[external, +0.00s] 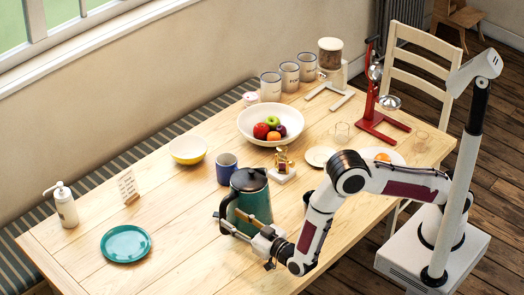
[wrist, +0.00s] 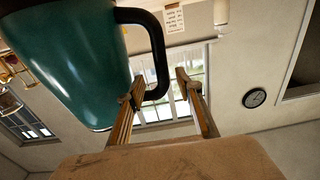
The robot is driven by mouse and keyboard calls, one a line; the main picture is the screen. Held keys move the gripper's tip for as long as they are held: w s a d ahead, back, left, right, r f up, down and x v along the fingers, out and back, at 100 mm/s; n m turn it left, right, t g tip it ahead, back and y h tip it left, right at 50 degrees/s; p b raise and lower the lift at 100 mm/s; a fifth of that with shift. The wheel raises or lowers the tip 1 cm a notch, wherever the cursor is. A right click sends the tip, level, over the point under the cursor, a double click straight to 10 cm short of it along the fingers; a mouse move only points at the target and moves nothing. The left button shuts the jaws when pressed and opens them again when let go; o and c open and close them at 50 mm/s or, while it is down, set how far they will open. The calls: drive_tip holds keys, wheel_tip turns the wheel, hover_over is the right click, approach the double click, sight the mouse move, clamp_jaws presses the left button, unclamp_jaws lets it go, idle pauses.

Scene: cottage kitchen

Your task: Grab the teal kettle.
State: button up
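The teal kettle (external: 257,205) with a dark lid and black handle stands upright near the table's front edge. In the wrist view its teal body (wrist: 70,60) fills the upper left, with the black handle (wrist: 158,45) looping to the right. My gripper (external: 229,215) is at the handle side of the kettle. In the wrist view my gripper (wrist: 157,86) has its two wooden-looking fingers apart, with the handle's lower part between them. The left finger is close to the handle and kettle body; contact is unclear. The right finger stands clear of the handle.
A blue mug (external: 226,168) stands just behind the kettle, and a gold ornament (external: 283,163) on a white base stands behind it to the right. A fruit bowl (external: 252,119) is farther back. A teal plate (external: 126,243) lies left, with bare table between.

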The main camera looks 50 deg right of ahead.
sight(225, 215)
drive_tip(key=shift+w+a, duration=0.2)
drive_tip(key=shift+w, duration=2.35)
clamp_jaws()
drive_tip(key=shift+r, duration=0.2)
